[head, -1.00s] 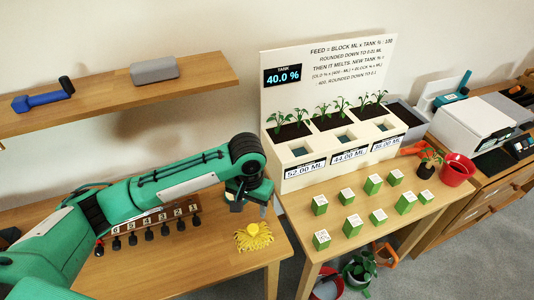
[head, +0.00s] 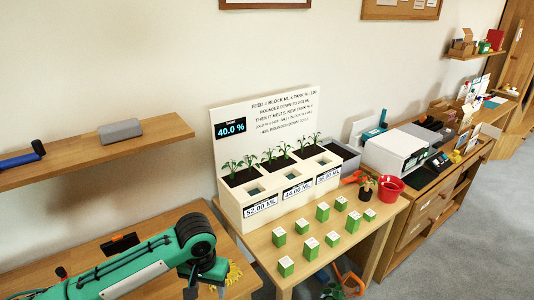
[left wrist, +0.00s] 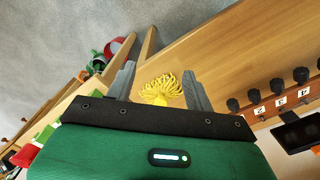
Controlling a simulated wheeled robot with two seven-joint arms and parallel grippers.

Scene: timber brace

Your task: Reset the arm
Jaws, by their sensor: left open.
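My left arm comes in from the lower left of the head view, and its gripper (head: 205,282) hangs at the bottom over the wooden table. In the left wrist view the two grey fingers of my left gripper (left wrist: 160,88) stand apart. A yellow stringy mop-like thing (left wrist: 162,90) shows between them, but I cannot tell how far below them it is. In the head view this yellow thing (head: 234,272) is partly hidden behind the gripper. My right gripper is not in view.
A planter box (head: 283,191) with a 40.0 % display stands on the right table among several green-and-white blocks (head: 322,212). A red pot (head: 389,187) is to the right. A wall shelf (head: 95,152) is above my left arm. The numbered rack (left wrist: 280,98) shows in the left wrist view.

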